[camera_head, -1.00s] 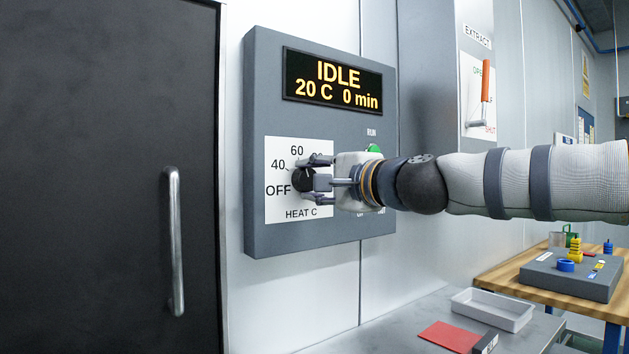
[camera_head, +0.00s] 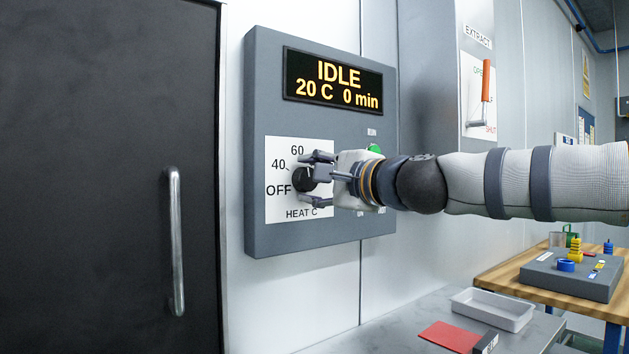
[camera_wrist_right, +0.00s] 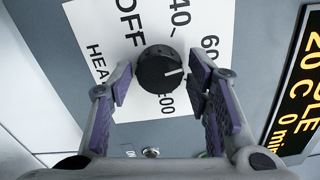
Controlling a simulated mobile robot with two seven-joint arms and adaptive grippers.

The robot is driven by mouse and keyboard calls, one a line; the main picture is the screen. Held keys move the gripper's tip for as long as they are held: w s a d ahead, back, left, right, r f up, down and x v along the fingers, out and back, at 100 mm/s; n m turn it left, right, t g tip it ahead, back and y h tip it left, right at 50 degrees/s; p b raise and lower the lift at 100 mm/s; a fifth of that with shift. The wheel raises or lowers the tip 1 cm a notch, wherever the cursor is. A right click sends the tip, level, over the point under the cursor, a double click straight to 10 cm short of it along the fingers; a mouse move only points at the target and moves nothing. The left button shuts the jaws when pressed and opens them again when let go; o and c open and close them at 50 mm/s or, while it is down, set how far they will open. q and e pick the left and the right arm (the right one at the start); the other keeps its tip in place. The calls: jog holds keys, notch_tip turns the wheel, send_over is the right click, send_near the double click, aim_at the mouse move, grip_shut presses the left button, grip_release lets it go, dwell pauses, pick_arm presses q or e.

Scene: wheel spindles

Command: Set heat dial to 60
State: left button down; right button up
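The black heat dial (camera_head: 304,180) sits on a white plate (camera_head: 280,208) marked OFF, 40, 60 and HEAT C, on a grey control panel (camera_head: 262,100). In the right wrist view the dial (camera_wrist_right: 158,68) shows a white pointer aimed right, a little past the 60 mark; a finger hides the marks there. My right gripper (camera_head: 315,179) is at the dial. In the wrist view its purple-padded fingers (camera_wrist_right: 160,84) stand on either side of the dial, with visible gaps, so it is open. The display (camera_head: 333,82) reads IDLE, 20 C, 0 min. My left gripper is not in view.
A green button (camera_head: 375,149) sits on the panel just above my right wrist. A dark door with a metal handle (camera_head: 175,240) is at left. An orange-handled extract lever (camera_head: 486,82) is at right. Below are a tray (camera_head: 492,310) and a red sheet (camera_head: 450,336).

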jog(key=shift+d, duration=0.1)
jog(key=v, duration=1.2)
